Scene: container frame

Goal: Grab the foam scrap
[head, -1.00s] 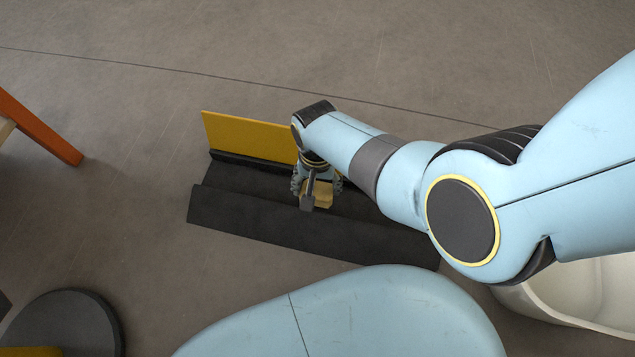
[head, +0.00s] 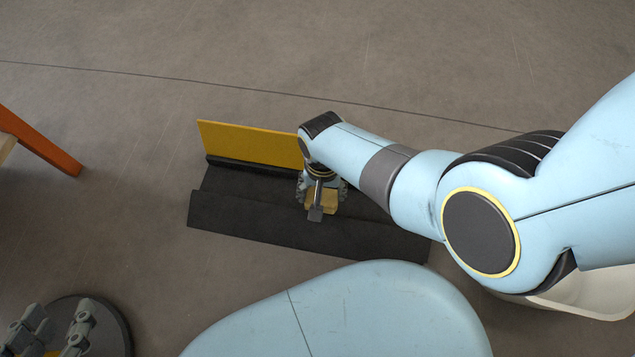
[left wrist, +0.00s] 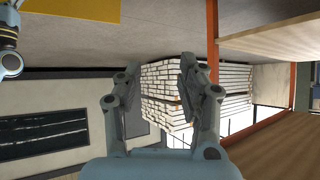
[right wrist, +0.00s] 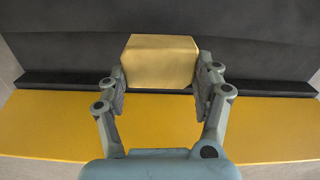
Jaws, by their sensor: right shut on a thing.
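The foam scrap (head: 325,202) is a small tan-yellow block over the dark trough (head: 250,222), which has a yellow back panel (head: 245,143). My right gripper (head: 322,196) points down into the trough and is shut on the foam scrap. In the right wrist view the foam scrap (right wrist: 160,62) sits between the two fingertips (right wrist: 162,85). I cannot tell whether its underside touches the trough. My left gripper (head: 55,325) is at the lower left of the head view. In the left wrist view its fingers (left wrist: 160,80) are apart with nothing between them.
A round dark disc (head: 108,325) lies at the lower left, behind my left gripper. An orange leg (head: 45,147) stands at the left edge. A pale rounded bin (head: 590,297) is at the lower right. The grey floor beyond the trough is clear.

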